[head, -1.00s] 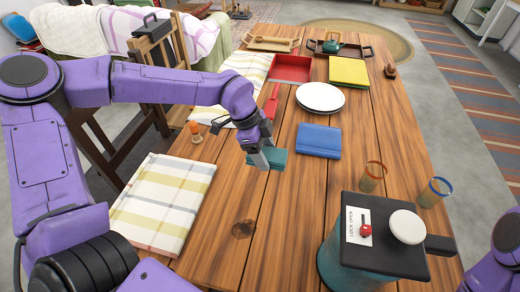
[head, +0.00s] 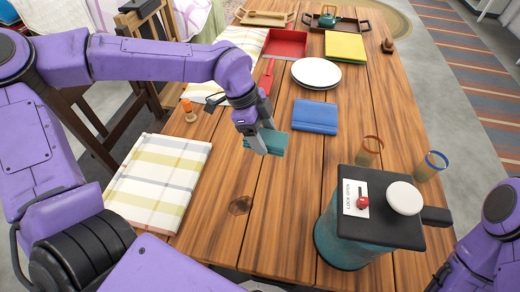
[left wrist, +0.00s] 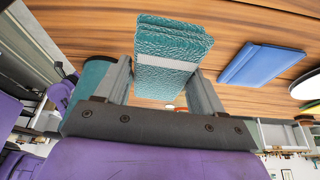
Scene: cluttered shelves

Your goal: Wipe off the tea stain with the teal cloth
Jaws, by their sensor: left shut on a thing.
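The teal cloth (head: 275,143) is folded and held in my left gripper (head: 262,146), above the wooden table. In the left wrist view the cloth (left wrist: 170,60) sits between the two fingers and shows a pale stripe. The tea stain (head: 240,205) is a dark brown ring-like mark on the table, below and slightly left of the cloth in the head view. The cloth is apart from the stain. My right arm shows at the lower right edge, but its gripper is out of the picture.
A teal container with a dark lid (head: 345,240) stands to the right of the stain. A plaid cloth (head: 158,180) lies to the left. A blue folded item (head: 316,116), white plates (head: 316,74) and two glasses (head: 368,150) are farther off. Bare wood surrounds the stain.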

